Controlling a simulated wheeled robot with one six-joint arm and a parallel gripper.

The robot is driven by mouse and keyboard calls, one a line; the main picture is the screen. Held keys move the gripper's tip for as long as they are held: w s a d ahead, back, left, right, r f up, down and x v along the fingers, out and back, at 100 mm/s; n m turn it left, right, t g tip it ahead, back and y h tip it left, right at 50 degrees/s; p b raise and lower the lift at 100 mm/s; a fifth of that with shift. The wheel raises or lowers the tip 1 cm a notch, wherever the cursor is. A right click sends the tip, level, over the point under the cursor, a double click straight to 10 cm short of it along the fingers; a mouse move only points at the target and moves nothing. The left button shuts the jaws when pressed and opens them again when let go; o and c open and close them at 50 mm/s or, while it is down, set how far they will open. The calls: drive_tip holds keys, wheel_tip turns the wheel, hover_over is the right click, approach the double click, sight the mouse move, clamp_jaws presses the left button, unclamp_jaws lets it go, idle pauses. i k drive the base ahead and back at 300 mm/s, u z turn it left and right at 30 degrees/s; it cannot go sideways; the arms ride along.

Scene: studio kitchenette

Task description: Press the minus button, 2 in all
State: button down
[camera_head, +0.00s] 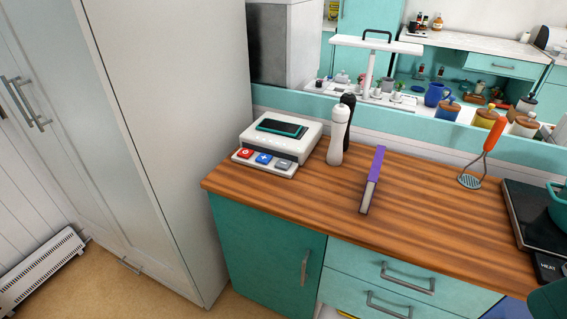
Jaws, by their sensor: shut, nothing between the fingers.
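A white device (290,146) with a dark screen (281,127) on top sits at the left end of the wooden counter. Its front strip carries a red button (245,153), a blue plus button (264,159) and a grey button (284,164) at the right. The grey button's mark looks like a minus but is small. My gripper is not in this view, so nothing of mine is seen touching the buttons.
A white and a black mill (348,110) stand just right of the device. An orange-handled masher (480,160) and a hob (530,215) are beyond. A tall white cabinet (175,110) stands left.

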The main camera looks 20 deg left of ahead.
sight(284, 164)
drive_tip(key=u, duration=3)
drive_tip(key=i, duration=1.9)
drive_tip(key=z, duration=2.05)
